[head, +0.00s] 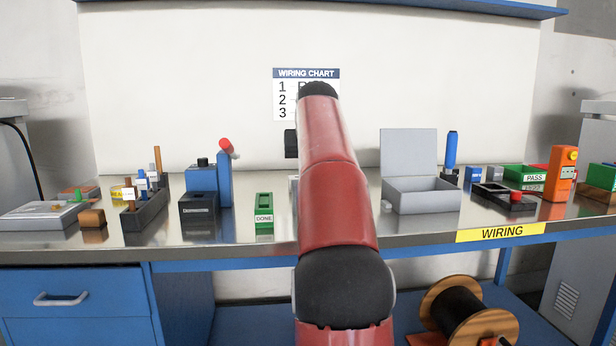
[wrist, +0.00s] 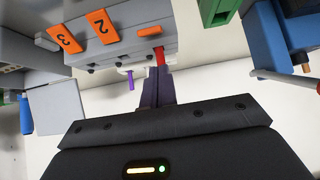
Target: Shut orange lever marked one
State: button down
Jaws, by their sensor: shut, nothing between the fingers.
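A grey terminal block (wrist: 115,55) shows in the wrist view with orange levers in a row. The lever marked three (wrist: 65,39) and the lever marked two (wrist: 101,26) show their numbered faces. The remaining orange lever (wrist: 149,31), beside two, is seen nearly edge-on at a different angle; its mark is hidden. A red wire (wrist: 160,57) meets the block's front under that lever. My gripper (wrist: 158,75) is shut and empty, its tips close to the red wire; whether they touch cannot be told.
A purple piece (wrist: 130,80) hangs near the block. In the head view, a green DONE box (head: 264,213) and blue device (head: 204,180) stand left of my arm, a grey lidded box (head: 420,197) right. The wiring chart (head: 290,73) is partly covered.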

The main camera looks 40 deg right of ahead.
jog(key=shift+s+a+f+b, duration=0.3)
jog(key=shift+s+f, duration=0.1)
jog(key=shift+f, duration=0.2)
jog(key=shift+s+a+f+b, duration=0.2)
jog(key=shift+s+f+b, duration=0.15)
jog(key=shift+f, duration=0.25)
jog(key=shift+s+a+f+t+b, duration=0.1)
jog(key=shift+s+f+t+b, duration=0.15)
jog(key=shift+b, duration=0.85)
jog(key=shift+s+f+t+h+b, duration=0.15)
jog(key=shift+t+h+b, duration=0.35)
jog(key=shift+b, duration=0.6)
